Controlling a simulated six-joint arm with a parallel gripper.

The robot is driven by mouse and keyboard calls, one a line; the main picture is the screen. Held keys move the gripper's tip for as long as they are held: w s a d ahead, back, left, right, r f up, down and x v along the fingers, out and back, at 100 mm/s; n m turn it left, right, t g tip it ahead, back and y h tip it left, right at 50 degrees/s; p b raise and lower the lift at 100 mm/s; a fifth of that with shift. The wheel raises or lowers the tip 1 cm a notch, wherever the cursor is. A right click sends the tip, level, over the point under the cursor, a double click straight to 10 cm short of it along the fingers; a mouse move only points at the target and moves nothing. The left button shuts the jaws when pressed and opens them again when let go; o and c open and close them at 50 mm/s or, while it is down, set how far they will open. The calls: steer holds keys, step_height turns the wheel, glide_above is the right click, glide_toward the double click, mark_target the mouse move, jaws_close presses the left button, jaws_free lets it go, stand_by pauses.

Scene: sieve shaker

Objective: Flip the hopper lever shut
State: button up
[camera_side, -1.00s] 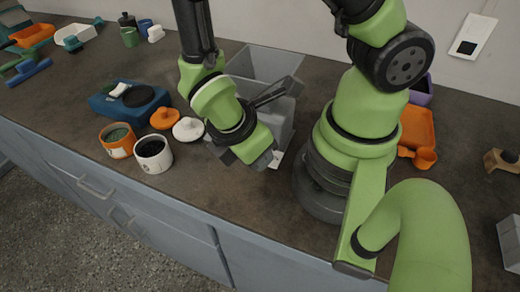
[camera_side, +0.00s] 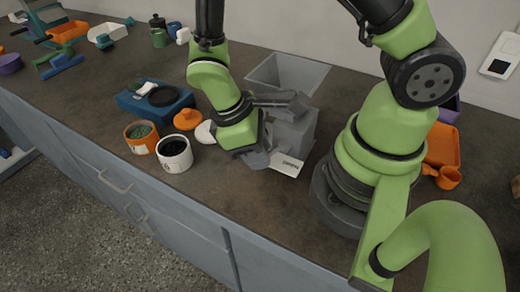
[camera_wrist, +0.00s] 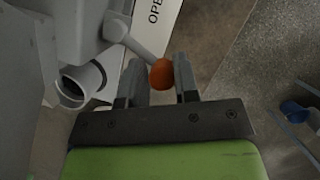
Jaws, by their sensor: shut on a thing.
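The grey hopper (camera_side: 288,72) stands on the counter in the side view, its square open top facing up. In the wrist view the lever (camera_wrist: 140,47) is a grey rod ending in an orange ball knob (camera_wrist: 161,73). My gripper (camera_wrist: 160,80) has its two fingers on either side of the knob and is shut on it. In the side view my gripper (camera_side: 258,160) is low at the hopper's front and hides the lever. A white label (camera_side: 288,165) lies beside it; partly cut lettering starting "OPE" shows in the wrist view.
A round grey spout (camera_wrist: 82,82) shows left of the lever. An orange jar (camera_side: 141,138), a white jar (camera_side: 175,154), an orange lid (camera_side: 187,119) and a blue scale (camera_side: 155,103) stand left of my gripper. The counter's front edge is close.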

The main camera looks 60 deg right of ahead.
steer(key=shift+s+f, duration=0.1)
steer(key=shift+s, duration=0.05)
steer(key=o, duration=0.8)
steer(key=shift+o, duration=0.2)
steer(key=shift+w+r, duration=0.2)
steer(key=shift+r, duration=0.05)
steer(key=v, duration=0.9)
steer(key=shift+r, duration=0.2)
